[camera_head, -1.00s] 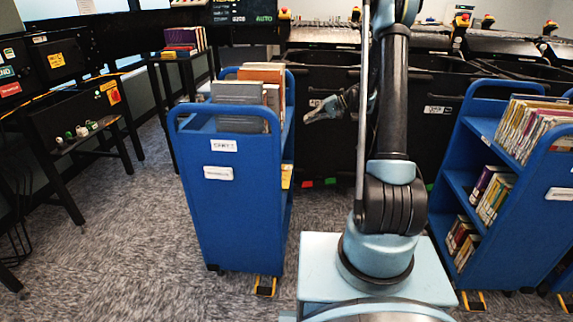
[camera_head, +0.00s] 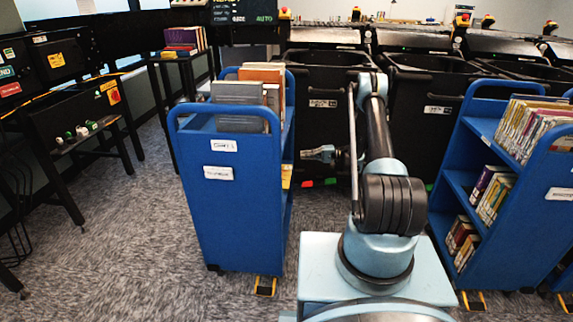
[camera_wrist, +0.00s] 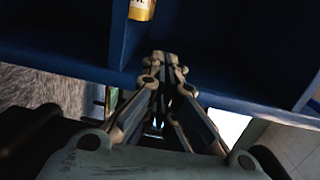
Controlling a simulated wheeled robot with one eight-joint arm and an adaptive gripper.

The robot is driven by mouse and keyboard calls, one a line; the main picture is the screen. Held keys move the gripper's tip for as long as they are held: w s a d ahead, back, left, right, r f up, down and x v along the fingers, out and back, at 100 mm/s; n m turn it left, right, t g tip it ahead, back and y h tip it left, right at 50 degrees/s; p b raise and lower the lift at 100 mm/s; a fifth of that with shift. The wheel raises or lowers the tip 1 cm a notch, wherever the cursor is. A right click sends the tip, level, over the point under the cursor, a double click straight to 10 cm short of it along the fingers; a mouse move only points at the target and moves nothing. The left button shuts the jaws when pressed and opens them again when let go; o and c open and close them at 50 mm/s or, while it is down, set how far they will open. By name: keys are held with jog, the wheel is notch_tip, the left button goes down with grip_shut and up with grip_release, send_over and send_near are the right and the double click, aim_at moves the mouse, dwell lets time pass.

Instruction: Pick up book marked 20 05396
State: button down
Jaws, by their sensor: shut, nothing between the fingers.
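My gripper (camera_head: 304,154) is just right of the left blue cart (camera_head: 235,195), level with the gap below its top shelf. In the wrist view, its fingers (camera_wrist: 165,58) are closed together, empty, and point at the edge of a blue shelf (camera_wrist: 80,58). A book with a yellow and white end (camera_wrist: 142,9) stands on that shelf at the top of the wrist view, beyond the fingertips. In the head view, a yellowish book (camera_head: 286,176) shows on the cart's lower shelf. Grey books (camera_head: 238,92) and orange-brown books (camera_head: 262,74) stand on its top shelf. No mark 20 05396 is readable.
A second blue cart (camera_head: 480,140) full of books stands at the right. Black bins (camera_head: 325,105) line the back. A small table with books (camera_head: 183,40) and black machine frames stand at the left. Grey carpet (camera_head: 110,240) is open left of the near cart.

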jog(key=shift+y, duration=0.3)
jog(key=a+f, duration=0.1)
jog(key=a, duration=0.2)
jog(key=s+a+f, duration=0.1)
jog(key=a, duration=0.2)
jog(key=a+f, duration=0.1)
jog(key=a, duration=0.3)
jog(key=shift+s+f, duration=0.15)
jog(key=shift+s, duration=0.15)
jog(key=shift+d, duration=0.1)
